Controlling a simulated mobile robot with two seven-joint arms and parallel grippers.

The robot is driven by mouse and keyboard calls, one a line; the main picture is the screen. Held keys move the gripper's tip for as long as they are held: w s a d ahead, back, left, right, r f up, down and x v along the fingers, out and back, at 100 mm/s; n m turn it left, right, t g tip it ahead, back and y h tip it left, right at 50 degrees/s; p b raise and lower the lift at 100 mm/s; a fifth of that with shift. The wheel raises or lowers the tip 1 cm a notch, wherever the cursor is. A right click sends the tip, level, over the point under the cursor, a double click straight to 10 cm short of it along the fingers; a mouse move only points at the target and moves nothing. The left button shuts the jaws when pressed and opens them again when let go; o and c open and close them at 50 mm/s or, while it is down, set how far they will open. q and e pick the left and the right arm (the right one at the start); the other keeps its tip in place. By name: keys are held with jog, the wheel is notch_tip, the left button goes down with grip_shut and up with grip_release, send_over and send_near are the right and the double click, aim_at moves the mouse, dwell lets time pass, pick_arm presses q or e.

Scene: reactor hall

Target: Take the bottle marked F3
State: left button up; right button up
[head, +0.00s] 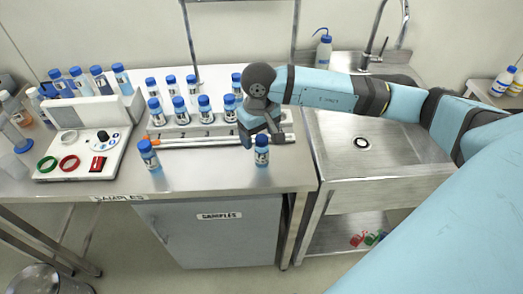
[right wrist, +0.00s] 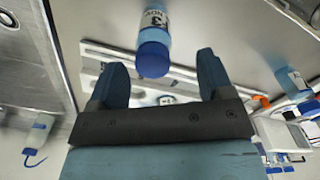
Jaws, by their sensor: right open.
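A small bottle with a blue cap and blue liquid (head: 261,152) stands upright near the front edge of the bench. In the right wrist view this bottle (right wrist: 155,30) shows its blue cap toward me and a white label with a "3"; the rest of the label is hard to read. My right gripper (head: 262,138) is open, just above and behind the bottle in the head view. In the right wrist view its two fingers (right wrist: 161,72) are on either side of the cap, with gaps. My left gripper is not in view.
Another blue-capped bottle (head: 149,156) stands at the front left. Behind is a rack (head: 185,131) with several similar bottles. A white device (head: 75,155) with coloured rings is at left, a steel sink (head: 375,155) at right. The bench front between the two front bottles is clear.

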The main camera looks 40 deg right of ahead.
aim_at(261, 146)
jog(key=f, duration=0.3)
jog(key=f+p, duration=0.1)
jog(key=shift+d+f, duration=0.2)
jog(key=shift+d, duration=0.15)
jog(key=shift+w+f, duration=0.1)
jog(key=shift+f, duration=0.35)
jog(key=c, duration=1)
